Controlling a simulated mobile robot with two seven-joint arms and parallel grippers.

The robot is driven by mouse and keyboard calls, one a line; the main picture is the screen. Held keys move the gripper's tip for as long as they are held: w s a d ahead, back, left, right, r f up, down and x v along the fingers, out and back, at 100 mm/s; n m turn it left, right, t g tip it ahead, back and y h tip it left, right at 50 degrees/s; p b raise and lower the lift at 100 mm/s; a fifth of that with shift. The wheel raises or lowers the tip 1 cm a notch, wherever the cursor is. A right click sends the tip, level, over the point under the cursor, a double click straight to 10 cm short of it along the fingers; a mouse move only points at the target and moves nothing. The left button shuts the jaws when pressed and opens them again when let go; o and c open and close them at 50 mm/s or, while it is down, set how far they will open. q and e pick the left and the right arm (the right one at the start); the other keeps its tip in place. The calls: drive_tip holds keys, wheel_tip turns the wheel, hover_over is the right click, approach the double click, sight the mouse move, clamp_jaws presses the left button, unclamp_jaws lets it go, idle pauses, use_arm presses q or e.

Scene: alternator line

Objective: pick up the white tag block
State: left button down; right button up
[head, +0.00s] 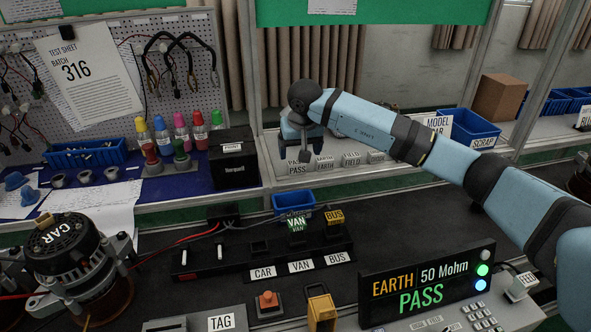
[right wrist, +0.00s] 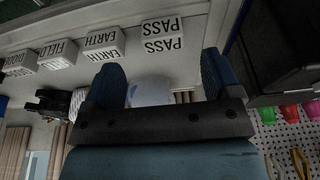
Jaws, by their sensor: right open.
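Several white tag blocks with black words stand in a row on the back shelf. The PASS block (head: 297,167) is at the left end of the row and also shows in the right wrist view (right wrist: 163,37). Beside it are the EARTH block (head: 324,164), the FIELD block (head: 351,159) and a further one (head: 376,157). My right gripper (head: 304,154) is over the PASS end of the row. In the right wrist view its fingers (right wrist: 160,82) are apart, with PASS just beyond them and no block gripped. My left gripper is out of view.
A black printer (head: 233,158) stands left of the row; a blue SCRAP bin (head: 468,130) is to the right. A TAG plate (head: 221,322) is at the bench front. An alternator (head: 72,255) stands at left, and a display (head: 428,285) reads EARTH 50 Mohm PASS.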

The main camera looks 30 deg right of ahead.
sight(297, 163)
drive_tip(key=x, duration=0.6)
drive_tip(key=shift+w+f+b, duration=0.25)
drive_tip(key=shift+w+b, duration=0.1)
drive_tip(key=shift+w, duration=0.1)
drive_tip(key=shift+r, duration=0.1)
drive_tip(key=c, duration=1)
